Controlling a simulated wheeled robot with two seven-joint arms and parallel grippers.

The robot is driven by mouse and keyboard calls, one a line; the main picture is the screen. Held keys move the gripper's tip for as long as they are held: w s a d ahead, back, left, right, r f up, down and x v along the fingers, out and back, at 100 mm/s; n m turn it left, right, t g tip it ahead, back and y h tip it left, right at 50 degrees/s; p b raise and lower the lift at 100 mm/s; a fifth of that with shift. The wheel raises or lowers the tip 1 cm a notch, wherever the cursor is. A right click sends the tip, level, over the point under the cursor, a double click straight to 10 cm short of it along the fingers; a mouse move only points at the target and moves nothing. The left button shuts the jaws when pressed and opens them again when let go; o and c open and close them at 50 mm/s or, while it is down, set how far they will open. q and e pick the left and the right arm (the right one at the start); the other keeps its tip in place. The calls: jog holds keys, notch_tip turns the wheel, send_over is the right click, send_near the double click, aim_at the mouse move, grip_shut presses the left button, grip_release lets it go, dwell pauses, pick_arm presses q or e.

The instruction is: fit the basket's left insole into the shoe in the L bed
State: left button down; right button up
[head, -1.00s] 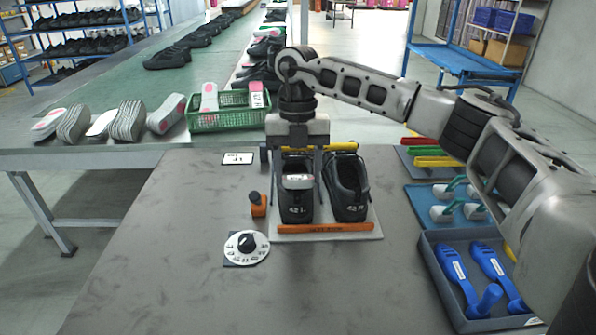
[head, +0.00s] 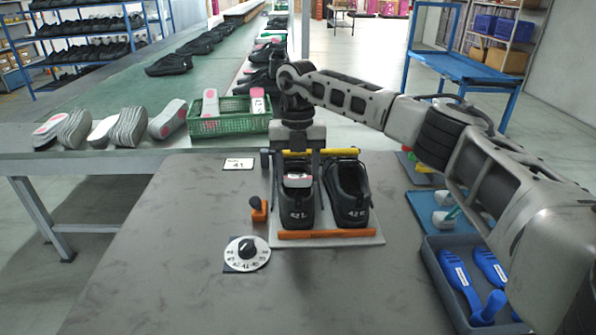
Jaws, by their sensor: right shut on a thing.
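The L-bed shoe (head: 298,213) is black, marked 42 L, and stands in the left place of a pale fixture (head: 375,238). A black shoe marked 42 R (head: 349,207) stands beside it. My right gripper (head: 298,178) is over the left shoe's opening, fingers pointing down, shut on a light insole (head: 298,181) with a pink mark. Only a small end of this insole shows at the opening; the shoe and gripper hide the rest, so its depth cannot be told. The green basket (head: 229,125) at back left holds two upright light insoles with pink marks. My left gripper is out of view.
An orange bar (head: 325,234) lies in front of the shoes and a yellow bar (head: 338,152) behind. Left are an orange peg (head: 258,210), a dial (head: 246,254) and a card reading 41 (head: 238,164). A tray with blue tools (head: 452,272) is right. The table's left front is clear.

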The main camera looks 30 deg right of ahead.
jog(key=shift+w+d+f, duration=0.2)
jog(key=shift+w+d, duration=0.1)
jog(key=shift+w, duration=0.2)
jog(key=shift+w+d+f, duration=0.2)
jog(key=shift+w+d, duration=0.05)
jog(key=shift+w, duration=0.25)
jog(key=shift+d+f+t+h+b, duration=0.1)
jog(key=shift+f+t+h+b, duration=0.2)
jog(key=shift+f+t+b, duration=0.2)
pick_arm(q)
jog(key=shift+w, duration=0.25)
pick_arm(e)
jog(key=shift+f, duration=0.35)
jog(key=o, duration=1)
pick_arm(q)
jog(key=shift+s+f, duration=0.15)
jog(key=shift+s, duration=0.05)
pick_arm(e)
jog(key=shift+o, duration=0.2)
